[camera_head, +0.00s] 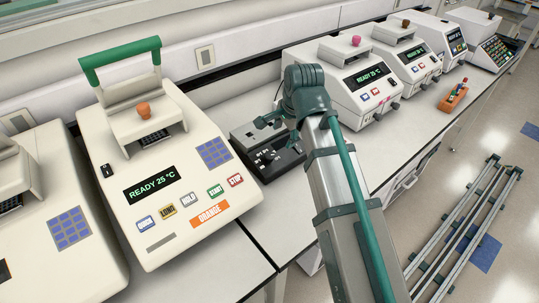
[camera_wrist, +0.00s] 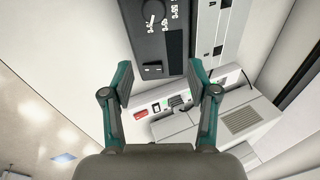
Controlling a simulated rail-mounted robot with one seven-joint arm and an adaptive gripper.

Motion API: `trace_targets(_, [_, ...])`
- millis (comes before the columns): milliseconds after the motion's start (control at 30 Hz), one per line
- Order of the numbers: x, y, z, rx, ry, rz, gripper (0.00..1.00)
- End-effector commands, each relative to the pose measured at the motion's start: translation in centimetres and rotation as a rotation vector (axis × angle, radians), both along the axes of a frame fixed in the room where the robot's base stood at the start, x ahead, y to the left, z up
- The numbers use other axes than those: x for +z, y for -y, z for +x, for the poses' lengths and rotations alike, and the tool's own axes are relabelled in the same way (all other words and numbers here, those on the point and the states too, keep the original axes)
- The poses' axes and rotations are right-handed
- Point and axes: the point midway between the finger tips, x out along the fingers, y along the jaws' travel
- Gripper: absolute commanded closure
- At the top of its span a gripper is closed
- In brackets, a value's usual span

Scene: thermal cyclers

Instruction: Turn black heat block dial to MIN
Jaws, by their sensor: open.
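The black heat block (camera_head: 262,146) sits on the bench right of the ORANGE cycler in the head view, partly hidden by my arm. It also shows in the wrist view (camera_wrist: 150,42), with its round black dial (camera_wrist: 153,12) near the top edge. My gripper (camera_wrist: 159,77) is open and empty in the wrist view. Its two teal-and-grey fingers are spread apart, with the block's lower end showing between and beyond their tips. The dial lies beyond the fingertips, with no contact seen.
The ORANGE cycler (camera_head: 165,185), reading READY 25 °C, stands left of the block with its green handle (camera_head: 120,62) raised. Several white cyclers, including one with a pink knob (camera_head: 345,85), stand to the right. An orange tube rack (camera_head: 453,96) sits near the bench's front edge.

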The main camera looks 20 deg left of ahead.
Motion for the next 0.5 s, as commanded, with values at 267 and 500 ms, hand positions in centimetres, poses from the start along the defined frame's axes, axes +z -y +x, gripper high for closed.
trace_targets(267, [0.0,-1.7,-2.8,-0.024,-0.066,0.021,0.41])
trace_targets(500, [-2.5,-2.3,-2.2,-0.024,-0.066,0.02,0.41])
